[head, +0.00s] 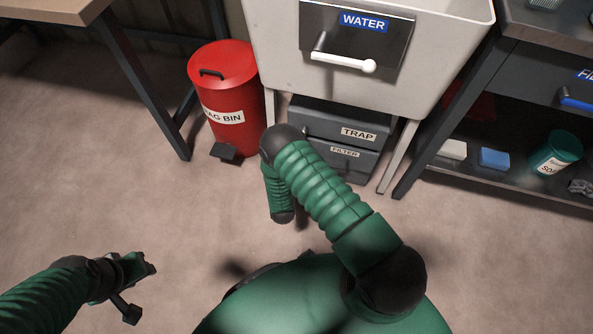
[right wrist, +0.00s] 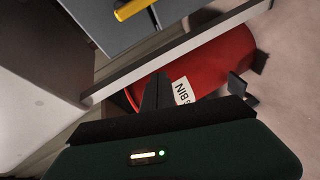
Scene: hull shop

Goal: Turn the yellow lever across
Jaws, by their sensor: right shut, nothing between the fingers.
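The yellow lever (right wrist: 134,8) shows only in the right wrist view, cut off by the top edge, on a grey panel (right wrist: 95,22). I do not see it in the head view. My right gripper (right wrist: 157,80) is shut and empty in the right wrist view, its fingertips apart from the lever and below it in the picture. In the head view my right forearm hangs down in front of the drawers, and its fingers cannot be made out. My left gripper (head: 143,289) is open and empty above bare floor at the lower left.
A white-handled WATER lever (head: 343,62) is on the pale sink cabinet (head: 268,50). The TRAP and FILTER boxes (head: 325,122) sit below. A red bin (head: 228,95) stands left, also in the right wrist view (right wrist: 215,65). A bench with shelf (head: 540,190) stands right. Floor at left is clear.

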